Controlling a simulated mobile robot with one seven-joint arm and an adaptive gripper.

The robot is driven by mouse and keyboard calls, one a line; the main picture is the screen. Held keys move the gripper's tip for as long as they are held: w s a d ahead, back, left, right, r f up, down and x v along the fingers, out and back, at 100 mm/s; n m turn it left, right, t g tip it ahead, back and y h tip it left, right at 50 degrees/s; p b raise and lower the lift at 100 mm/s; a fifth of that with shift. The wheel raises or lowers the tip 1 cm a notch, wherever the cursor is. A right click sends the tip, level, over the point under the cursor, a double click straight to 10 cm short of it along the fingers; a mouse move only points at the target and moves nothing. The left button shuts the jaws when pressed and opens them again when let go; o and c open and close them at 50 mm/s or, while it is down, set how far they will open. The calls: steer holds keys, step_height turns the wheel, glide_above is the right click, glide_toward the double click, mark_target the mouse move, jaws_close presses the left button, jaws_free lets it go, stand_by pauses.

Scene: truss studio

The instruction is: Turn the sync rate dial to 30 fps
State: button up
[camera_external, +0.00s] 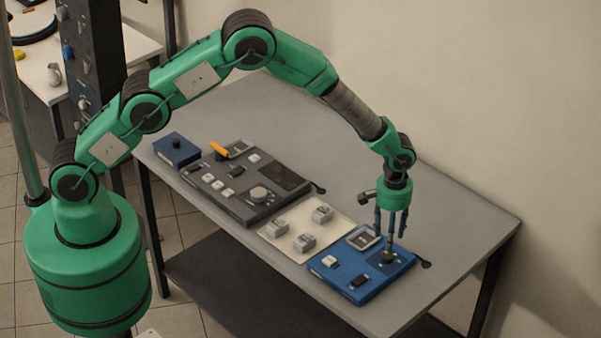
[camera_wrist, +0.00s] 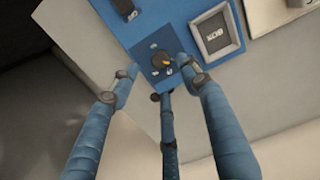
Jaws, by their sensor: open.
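The blue control box (camera_external: 348,276) lies near the right end of the table. Its dark round dial (camera_wrist: 160,60) has an orange pointer mark and sits on a dark plate with small labels, too small to read. In the wrist view the mark lies toward the lower right of the knob. My gripper (camera_external: 390,238) points down over the dial, its three blue fingers spread. In the wrist view my gripper (camera_wrist: 160,76) has its fingertips around the dial, open; I cannot tell whether any finger touches it.
The box also carries a framed display (camera_external: 364,238), a white button (camera_external: 329,261) and a black switch (camera_external: 359,280). To its left are a pale tray (camera_external: 281,229) with grey blocks and a dark console (camera_external: 230,203). The table's right end is clear.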

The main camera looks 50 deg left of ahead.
mark_target(387, 256)
steer(key=shift+f+p, duration=0.35)
steer(key=shift+f, duration=3.3)
steer(key=c, duration=1.1)
